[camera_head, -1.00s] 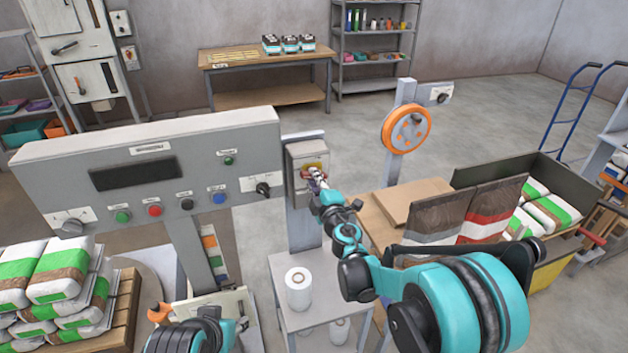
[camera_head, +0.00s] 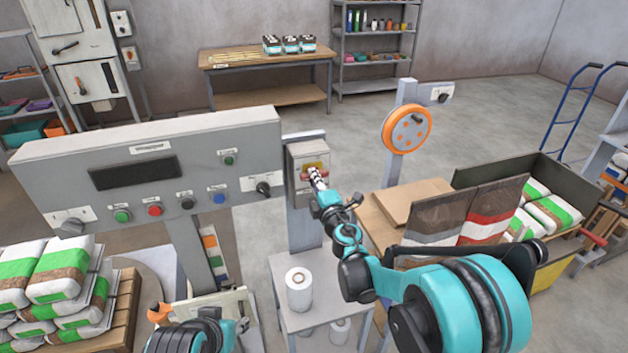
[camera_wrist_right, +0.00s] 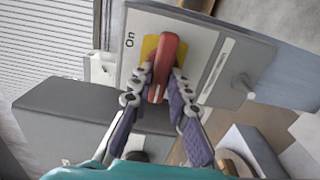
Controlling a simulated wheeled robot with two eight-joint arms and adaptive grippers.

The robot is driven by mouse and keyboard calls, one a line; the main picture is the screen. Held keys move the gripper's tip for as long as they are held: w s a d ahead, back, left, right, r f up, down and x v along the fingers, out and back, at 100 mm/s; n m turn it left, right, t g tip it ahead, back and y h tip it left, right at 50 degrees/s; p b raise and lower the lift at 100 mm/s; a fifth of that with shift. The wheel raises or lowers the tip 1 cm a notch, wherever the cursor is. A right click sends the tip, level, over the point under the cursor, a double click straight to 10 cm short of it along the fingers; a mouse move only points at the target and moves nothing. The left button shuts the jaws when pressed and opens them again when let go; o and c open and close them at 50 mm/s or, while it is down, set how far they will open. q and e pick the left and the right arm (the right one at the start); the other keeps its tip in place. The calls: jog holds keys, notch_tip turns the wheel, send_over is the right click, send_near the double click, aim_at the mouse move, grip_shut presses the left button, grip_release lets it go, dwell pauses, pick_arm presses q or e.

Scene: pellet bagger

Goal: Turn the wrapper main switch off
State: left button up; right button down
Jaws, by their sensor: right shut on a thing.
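The wrapper main switch is a grey box (camera_head: 296,188) on a post right of the control panel. In the right wrist view it has a yellow plate (camera_wrist_right: 149,48) with a red handle (camera_wrist_right: 167,62), and the word "On" shows beside it. My right gripper (camera_head: 315,176) is at the front of the box. In the right wrist view my right gripper (camera_wrist_right: 161,88) has a finger on each side of the red handle and is shut on it. My left arm shows at the bottom left of the head view, but its fingertips cannot be made out.
The control panel (camera_head: 115,215) with buttons and knobs stands close on the left. A small table (camera_head: 318,318) with a white roll (camera_head: 299,289) is below the switch. An orange wheel (camera_head: 390,125) on a post and a box of bags (camera_head: 570,185) are to the right.

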jog(key=c, duration=1.6)
grip_release()
jog(key=shift+o, duration=0.8)
jog(key=shift+w, duration=0.15)
jog(key=v, duration=1.2)
